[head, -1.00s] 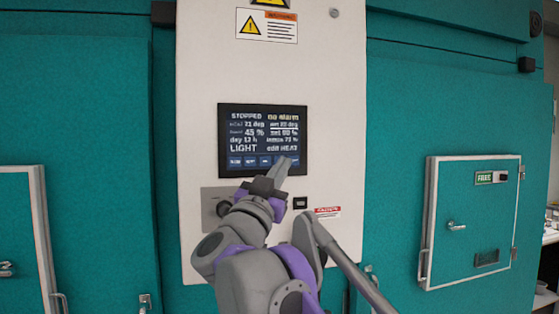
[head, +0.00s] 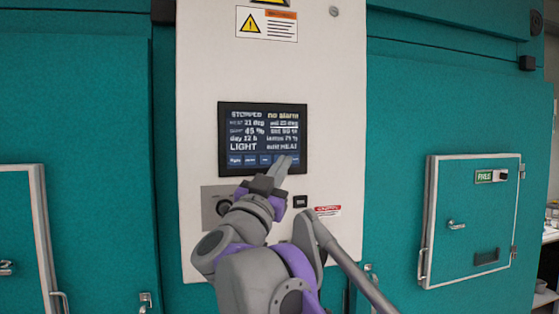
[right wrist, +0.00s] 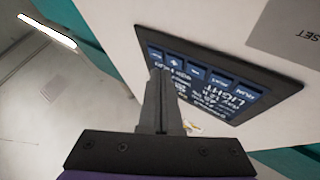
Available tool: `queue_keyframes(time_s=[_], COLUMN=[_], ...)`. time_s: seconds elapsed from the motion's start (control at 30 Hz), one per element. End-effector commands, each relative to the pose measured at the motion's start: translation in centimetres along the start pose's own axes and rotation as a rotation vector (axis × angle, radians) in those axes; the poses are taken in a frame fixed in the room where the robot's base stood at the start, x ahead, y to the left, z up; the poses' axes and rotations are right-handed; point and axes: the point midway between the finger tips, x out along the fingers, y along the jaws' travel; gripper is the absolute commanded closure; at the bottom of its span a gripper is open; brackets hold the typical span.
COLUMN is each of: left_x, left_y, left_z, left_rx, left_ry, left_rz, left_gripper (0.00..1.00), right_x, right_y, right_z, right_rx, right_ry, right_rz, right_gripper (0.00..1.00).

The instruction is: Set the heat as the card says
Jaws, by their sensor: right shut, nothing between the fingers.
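A dark control screen (head: 262,128) is set in the pale panel. It reads STOPPED, no alarm, LIGHT and what looks like edit HEAT; the heat reading looks like 21 deg, but the set value is too blurred to be sure of. A row of blue buttons (head: 250,160) runs along its bottom. My right gripper (head: 287,160) is shut and empty, its fingertips over the right part of that row and hiding some of it. In the right wrist view the fingertips (right wrist: 158,73) are close to the plus button (right wrist: 175,62); contact cannot be told. I cannot identify the card.
A warning sign (head: 266,24) is above. Teal chamber walls flank the panel, with a white-framed door (head: 471,220) on the right.

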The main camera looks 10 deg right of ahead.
Motion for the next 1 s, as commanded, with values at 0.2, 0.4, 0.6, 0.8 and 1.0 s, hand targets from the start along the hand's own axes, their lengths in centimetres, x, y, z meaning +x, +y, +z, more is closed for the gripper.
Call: queue_keyframes(time_s=[0.2,0.4,0.6,0.8,1.0], left_x=[0.0,0.0,0.0,-0.05,-0.46], left_y=[0.0,0.0,0.0,0.0,0.0], left_z=[0.0,0.0,0.0,-0.08,-0.7], left_rx=[0.0,0.0,0.0,0.0,0.0], left_ry=[0.0,0.0,0.0,0.001,0.007], left_rz=[0.0,0.0,0.0,0.0,0.0], left_gripper=[0.5,0.5,0.5,0.5,0.5], right_x=[0.0,0.0,0.0,0.06,0.57], right_y=[0.0,0.0,0.0,-0.04,-0.35], right_z=[0.0,0.0,0.0,0.01,0.2], right_rx=[0.0,0.0,0.0,0.0,0.0], right_ry=[0.0,0.0,0.0,0.0,0.001], right_rz=[0.0,0.0,0.0,0.0,0.001], right_gripper=[1.0,1.0,1.0,1.0,1.0])
